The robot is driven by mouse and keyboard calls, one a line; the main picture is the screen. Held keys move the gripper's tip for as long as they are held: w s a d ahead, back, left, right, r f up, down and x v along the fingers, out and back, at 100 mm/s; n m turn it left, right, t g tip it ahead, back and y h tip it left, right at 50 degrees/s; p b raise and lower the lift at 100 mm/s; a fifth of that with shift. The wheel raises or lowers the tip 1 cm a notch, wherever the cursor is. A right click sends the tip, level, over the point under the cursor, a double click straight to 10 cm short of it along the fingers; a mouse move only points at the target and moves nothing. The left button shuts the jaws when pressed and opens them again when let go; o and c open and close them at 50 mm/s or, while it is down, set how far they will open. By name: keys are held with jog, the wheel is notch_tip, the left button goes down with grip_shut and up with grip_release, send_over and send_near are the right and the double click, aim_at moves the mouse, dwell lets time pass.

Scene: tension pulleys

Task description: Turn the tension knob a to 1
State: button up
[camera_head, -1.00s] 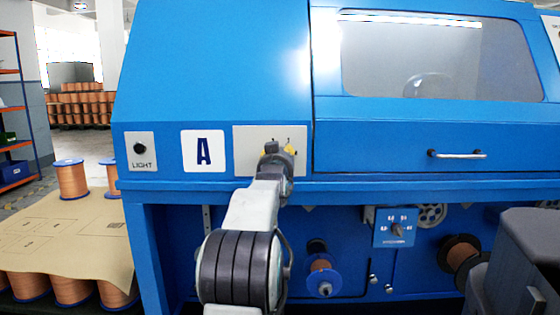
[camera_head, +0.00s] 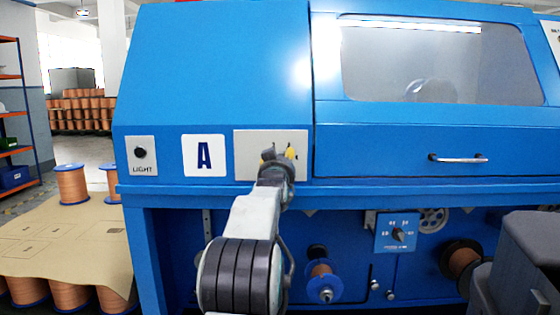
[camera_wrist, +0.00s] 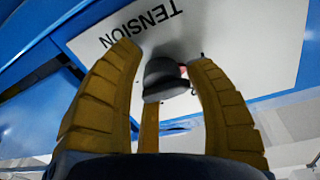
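The tension knob (camera_wrist: 163,80) is a dark grey, rounded knob on a pale panel in the wrist view. The word TENSION appears upside down beside it. The yellow fingers of my gripper (camera_wrist: 163,62) stand on both sides of the knob. Some gap shows between the knob and each finger, so the gripper looks open around it. In the head view my gripper (camera_head: 278,156) is in front of the grey panel (camera_head: 244,143), right of the A sign (camera_head: 204,155). There it mostly hides the knob and its marks, so the knob's setting cannot be read.
The blue machine fills most of the head view. A LIGHT switch (camera_head: 140,152) is at the left, and a drawer handle (camera_head: 458,158) at the right. Below are a small dial panel (camera_head: 396,232) and a copper spool (camera_head: 321,278). More spools stand at the left.

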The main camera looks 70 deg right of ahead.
jog(key=shift+o, duration=1.4)
jog(key=shift+d, duration=0.1)
jog(key=shift+r, duration=0.1)
jog(key=shift+a, duration=0.4)
jog(key=v, duration=1.1)
jog(key=shift+a, duration=0.15)
jog(key=shift+s, duration=0.1)
